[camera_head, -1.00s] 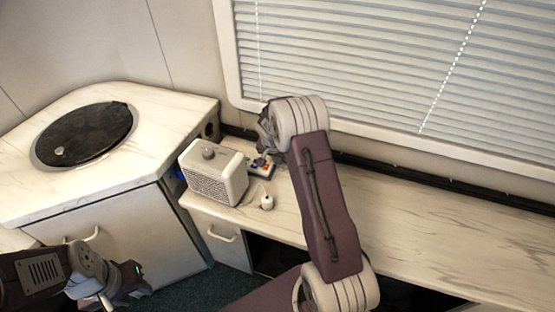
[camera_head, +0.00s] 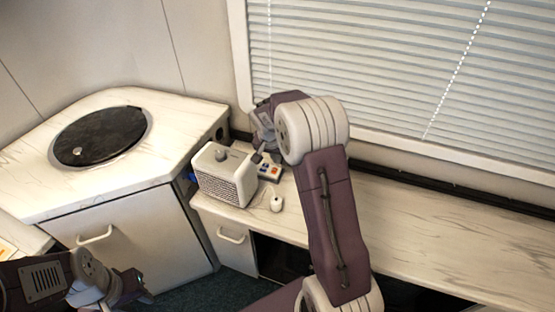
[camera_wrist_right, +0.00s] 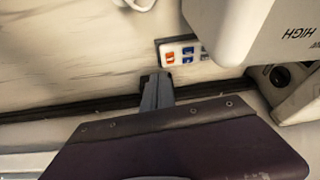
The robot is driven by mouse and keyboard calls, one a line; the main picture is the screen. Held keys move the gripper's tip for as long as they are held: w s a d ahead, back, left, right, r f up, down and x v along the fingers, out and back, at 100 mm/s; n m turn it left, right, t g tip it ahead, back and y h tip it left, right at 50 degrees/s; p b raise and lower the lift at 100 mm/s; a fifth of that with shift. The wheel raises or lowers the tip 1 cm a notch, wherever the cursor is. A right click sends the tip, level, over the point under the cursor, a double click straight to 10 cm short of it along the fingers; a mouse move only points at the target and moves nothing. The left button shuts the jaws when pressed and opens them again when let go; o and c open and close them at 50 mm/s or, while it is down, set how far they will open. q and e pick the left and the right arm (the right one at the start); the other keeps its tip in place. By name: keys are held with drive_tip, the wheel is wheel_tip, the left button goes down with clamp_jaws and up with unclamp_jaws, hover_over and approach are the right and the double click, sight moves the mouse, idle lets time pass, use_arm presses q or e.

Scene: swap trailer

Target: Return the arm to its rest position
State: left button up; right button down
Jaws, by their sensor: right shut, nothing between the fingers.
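My right arm reaches over the counter in the head view, and its gripper (camera_head: 258,157) is near the back of the white box heater (camera_head: 226,178) and the small button panel (camera_head: 269,172). In the right wrist view the gripper (camera_wrist_right: 157,78) is shut and empty. Its tip appears just beside the panel (camera_wrist_right: 180,54) with red and blue buttons; I cannot tell its exact height. My left gripper (camera_head: 136,286) is low at the left, in front of the cabinet; its jaws are too unclear to read.
The white heater (camera_wrist_right: 232,28) fills the upper right of the wrist view. A small white plug with a cord (camera_head: 277,204) lies on the counter (camera_head: 430,225). The window blinds (camera_head: 380,75) are behind. A cabinet with a round dark lid (camera_head: 100,138) stands left. The counter's right side is clear.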

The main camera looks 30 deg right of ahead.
idle(0.3)
drive_tip(key=s+a+r+n+y+p, duration=0.1)
drive_tip(key=s+a+r+p, duration=0.45)
drive_tip(key=r, duration=0.45)
drive_tip(key=s+a+f+n+g+y+p, duration=0.1)
drive_tip(key=s+a+f+n, duration=0.1)
drive_tip(key=s, duration=0.7)
drive_tip(key=s+a+f+n+g+y+p, duration=0.1)
drive_tip(key=s+a+f+n, duration=0.1)
drive_tip(key=s+a+n, duration=0.3)
drive_tip(key=shift+s+a+f+n+p, duration=0.3)
drive_tip(key=shift+s+a, duration=0.15)
drive_tip(key=shift+s, duration=1.45)
